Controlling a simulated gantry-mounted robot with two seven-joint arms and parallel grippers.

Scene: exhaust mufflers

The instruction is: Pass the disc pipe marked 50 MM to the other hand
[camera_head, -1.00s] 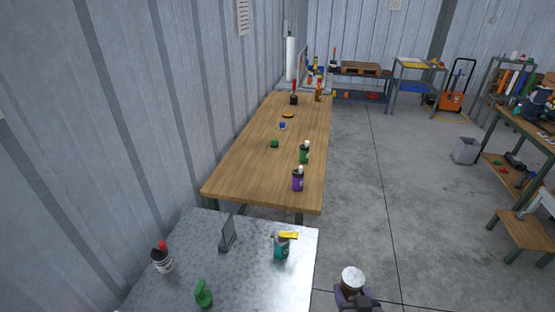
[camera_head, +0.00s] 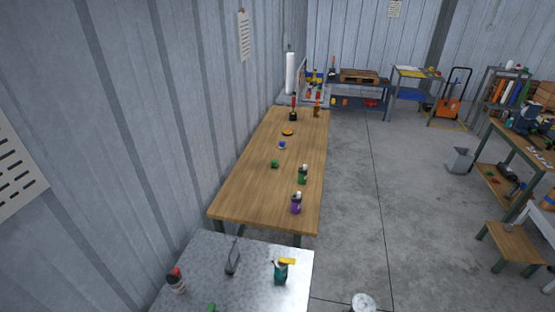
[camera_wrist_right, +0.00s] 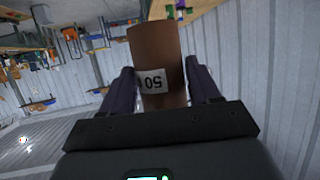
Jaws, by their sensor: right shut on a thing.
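The rest of the label cannot be read. In the head view, only the pale round top of what appears to be this pipe (camera_head: 363,302) shows at the bottom edge, right of the metal table; the gripper under it is out of frame. My left gripper is in neither current view.
A metal table (camera_head: 215,262) at the front holds a red-topped can (camera_head: 176,281), a dark upright plate (camera_head: 232,258) and a teal bottle with a yellow top (camera_head: 281,271). A long wooden table (camera_head: 247,187) with several small items lies beyond.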

